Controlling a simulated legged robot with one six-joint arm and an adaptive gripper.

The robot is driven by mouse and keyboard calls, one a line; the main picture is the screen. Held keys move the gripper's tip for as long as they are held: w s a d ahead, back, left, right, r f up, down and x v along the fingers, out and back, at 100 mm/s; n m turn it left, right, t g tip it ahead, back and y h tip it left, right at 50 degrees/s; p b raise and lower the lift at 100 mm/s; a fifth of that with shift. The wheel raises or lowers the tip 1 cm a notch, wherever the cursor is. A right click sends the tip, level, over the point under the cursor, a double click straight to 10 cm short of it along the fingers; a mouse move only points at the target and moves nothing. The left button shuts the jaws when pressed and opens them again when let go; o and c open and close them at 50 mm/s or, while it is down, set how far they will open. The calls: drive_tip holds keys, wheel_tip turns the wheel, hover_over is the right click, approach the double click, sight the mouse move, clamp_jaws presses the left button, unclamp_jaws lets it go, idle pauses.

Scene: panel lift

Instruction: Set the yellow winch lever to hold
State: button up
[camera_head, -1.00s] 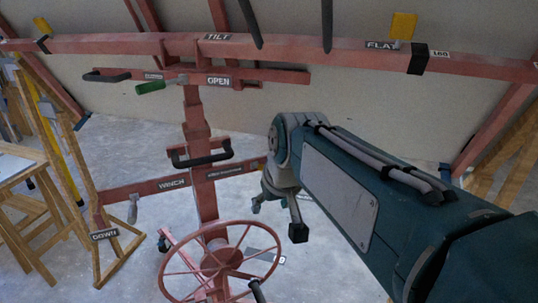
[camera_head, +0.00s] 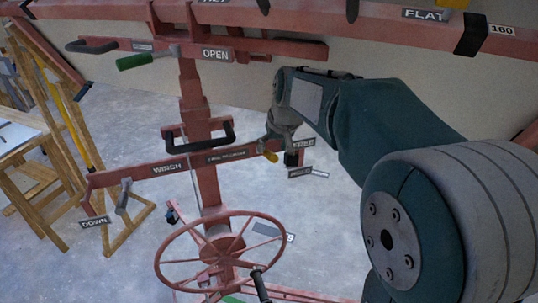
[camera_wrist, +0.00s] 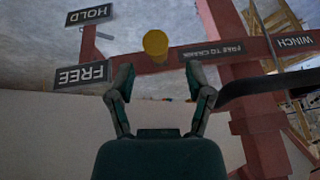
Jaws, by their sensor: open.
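The yellow winch lever shows in the head view as a small yellow tip (camera_head: 270,156) at the right end of the red winch bar. In the wrist view its round yellow knob (camera_wrist: 155,45) is centred just ahead of my fingertips. A FREE label (camera_wrist: 82,75) and a HOLD label (camera_wrist: 88,14) are left of the knob there. My gripper (camera_wrist: 159,74) is open, with its two fingers spread and the knob in line with the gap. In the head view my gripper (camera_head: 281,152) is beside the lever. The lever's shaft is mostly hidden, and contact cannot be told.
The winch bar (camera_head: 140,172) crosses the red post, with a black handle (camera_head: 197,139) above it. A spoked red wheel (camera_head: 180,240) stands below. A green-gripped lever (camera_head: 135,61) is at upper left. Wooden trestles (camera_head: 30,195) stand left. Open floor lies right of the wheel.

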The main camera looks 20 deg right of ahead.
sight(270, 152)
drive_tip(key=x, duration=0.4)
drive_tip(key=shift+d, duration=0.35)
drive_tip(key=shift+w+a+f, duration=0.1)
drive_tip(key=shift+f, duration=0.15)
drive_tip(key=shift+a+f, duration=0.1)
drive_tip(key=shift+a, duration=0.25)
drive_tip(key=shift+d, duration=0.2)
clamp_jaws()
